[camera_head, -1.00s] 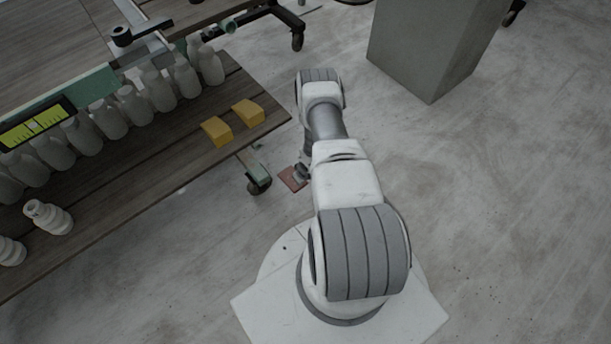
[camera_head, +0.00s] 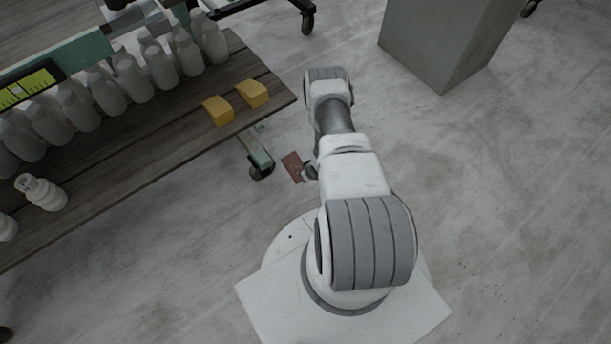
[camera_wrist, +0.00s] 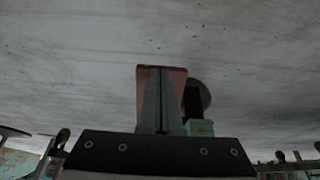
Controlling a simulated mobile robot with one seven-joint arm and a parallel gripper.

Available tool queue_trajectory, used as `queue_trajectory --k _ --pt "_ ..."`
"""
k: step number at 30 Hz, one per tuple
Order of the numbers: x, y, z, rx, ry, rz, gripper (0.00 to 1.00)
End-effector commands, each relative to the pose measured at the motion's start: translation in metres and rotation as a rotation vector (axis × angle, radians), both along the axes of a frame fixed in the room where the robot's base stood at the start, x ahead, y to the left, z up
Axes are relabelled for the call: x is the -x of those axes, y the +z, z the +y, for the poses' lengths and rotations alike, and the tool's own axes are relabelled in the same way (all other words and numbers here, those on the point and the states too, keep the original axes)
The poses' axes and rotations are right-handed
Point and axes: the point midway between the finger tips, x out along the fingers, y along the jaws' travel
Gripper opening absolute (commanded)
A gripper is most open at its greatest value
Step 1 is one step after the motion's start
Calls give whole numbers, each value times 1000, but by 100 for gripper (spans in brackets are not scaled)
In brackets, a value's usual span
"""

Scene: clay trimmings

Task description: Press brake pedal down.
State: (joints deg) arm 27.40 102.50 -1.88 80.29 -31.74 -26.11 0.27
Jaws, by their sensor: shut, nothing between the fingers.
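The brake pedal is a flat reddish-brown plate (camera_head: 293,167) low by the floor, right of the caster wheel (camera_head: 261,171) at the bench corner. In the wrist view the pedal (camera_wrist: 148,73) shows behind and around my fingertips, with its top edge and left side visible. My gripper (camera_wrist: 163,78) is shut and empty, its two grey fingers together and overlapping the pedal. I cannot tell whether they touch it. In the head view my arm hides most of the gripper, and a dark part of it (camera_head: 310,172) shows just right of the pedal.
A wooden bench (camera_head: 150,150) with several grey bottles (camera_head: 130,80) and two yellow blocks (camera_head: 252,93) stands at the left. A grey block (camera_head: 440,50) stands at the back right. The floor at the right is clear.

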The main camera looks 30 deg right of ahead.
Motion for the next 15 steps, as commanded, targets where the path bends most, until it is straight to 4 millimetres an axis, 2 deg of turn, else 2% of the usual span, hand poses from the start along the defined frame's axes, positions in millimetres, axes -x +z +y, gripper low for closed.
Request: queue_trajectory --k 15 --pt "0 -6 0 1 1 1 0"
